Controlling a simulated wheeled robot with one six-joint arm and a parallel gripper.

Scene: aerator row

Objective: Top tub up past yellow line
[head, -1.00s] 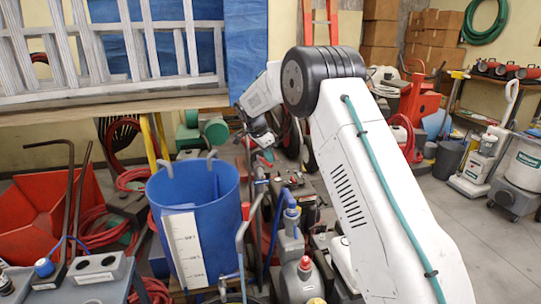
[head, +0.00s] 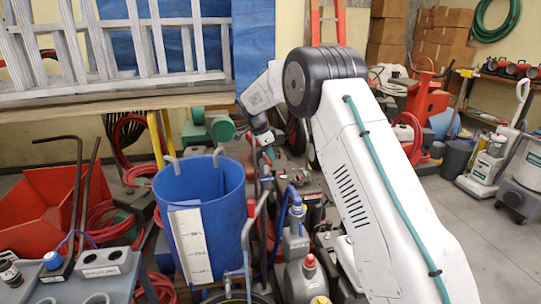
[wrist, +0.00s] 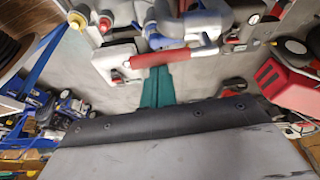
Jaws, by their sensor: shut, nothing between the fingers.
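The blue tub (head: 228,192) stands upright at left centre in the head view, with two grey hooks over its rim. A white scale strip (head: 192,245) with dark marks runs down its near side. I cannot make out a yellow line on it, and the water level inside is hidden. My gripper (head: 268,153) is to the right of the tub, near rim height and apart from it. In the wrist view its teal fingers (wrist: 157,86) are shut and empty, pointing towards a blurred red bar (wrist: 175,57) on a pale body; contact cannot be told.
Hoses, pipes and a grey jug with a red cap (head: 308,262) crowd the space right of the tub. A red hopper (head: 45,210) and grey bench (head: 95,272) are at left. A ladder (head: 110,45) lies on a shelf behind. Open floor (head: 475,235) is at right.

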